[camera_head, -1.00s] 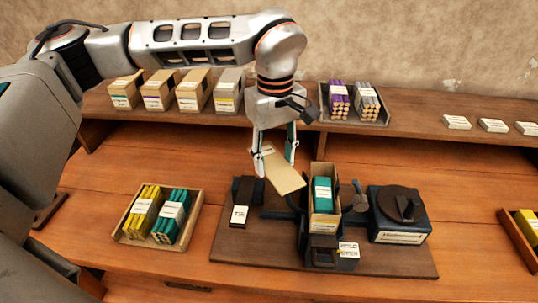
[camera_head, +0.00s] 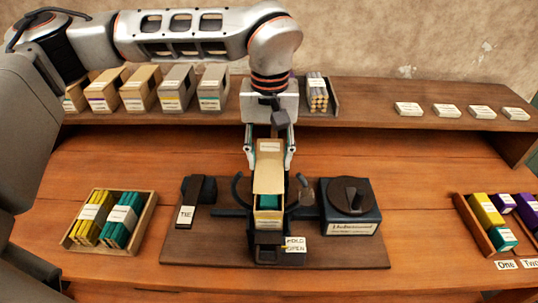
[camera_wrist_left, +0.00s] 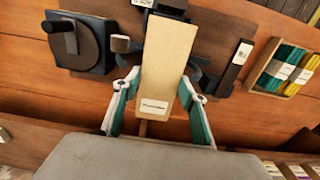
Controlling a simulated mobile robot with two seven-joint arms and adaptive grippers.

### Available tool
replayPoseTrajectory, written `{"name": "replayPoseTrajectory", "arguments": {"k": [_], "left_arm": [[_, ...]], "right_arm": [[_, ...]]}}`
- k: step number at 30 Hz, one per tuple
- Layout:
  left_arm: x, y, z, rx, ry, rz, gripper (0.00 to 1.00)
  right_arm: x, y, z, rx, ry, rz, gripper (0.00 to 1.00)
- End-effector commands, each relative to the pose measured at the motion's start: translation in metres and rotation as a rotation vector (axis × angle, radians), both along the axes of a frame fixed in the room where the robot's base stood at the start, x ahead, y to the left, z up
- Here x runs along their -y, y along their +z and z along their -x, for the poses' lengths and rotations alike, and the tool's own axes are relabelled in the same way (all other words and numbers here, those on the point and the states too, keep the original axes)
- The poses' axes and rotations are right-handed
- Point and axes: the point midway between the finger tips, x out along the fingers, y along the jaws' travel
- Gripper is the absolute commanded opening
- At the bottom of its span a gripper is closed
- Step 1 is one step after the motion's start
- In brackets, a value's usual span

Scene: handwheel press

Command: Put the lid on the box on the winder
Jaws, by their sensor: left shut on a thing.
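My left gripper (camera_head: 269,162) is shut on the long tan lid (camera_head: 268,180), one finger on each side. In the head view the lid is above the rear of the open box (camera_head: 268,222) and lines up with it. I cannot tell whether they touch. The box sits in the middle of the dark winder (camera_head: 268,238) and holds a teal bundle (camera_head: 269,202) at its front. The lid hides the rear of the box. In the left wrist view the lid (camera_wrist_left: 168,55), with a white label, covers the box. My right gripper is not in view.
The winder's base board (camera_head: 190,250) carries a black block (camera_head: 200,188) at left and a knobbed unit (camera_head: 350,212) at right. Trays of bundles stand at left (camera_head: 75,240) and right (camera_head: 480,236). Several closed boxes (camera_head: 175,88) line the rear shelf (camera_head: 400,122).

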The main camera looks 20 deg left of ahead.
Motion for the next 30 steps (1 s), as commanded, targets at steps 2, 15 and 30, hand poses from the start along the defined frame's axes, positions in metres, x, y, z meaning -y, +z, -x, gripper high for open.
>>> {"name": "replayPoseTrajectory", "arguments": {"k": [2,15,30], "left_arm": [[0.000,-0.007,0.000,-0.001,0.000,0.000,0.22],[0.000,-0.041,0.000,-0.002,0.002,0.000,0.22],[0.000,-0.050,0.000,0.000,0.002,0.000,0.22]], "right_arm": [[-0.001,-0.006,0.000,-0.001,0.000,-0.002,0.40],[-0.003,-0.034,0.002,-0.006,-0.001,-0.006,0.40],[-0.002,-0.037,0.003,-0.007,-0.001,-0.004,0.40]]}}
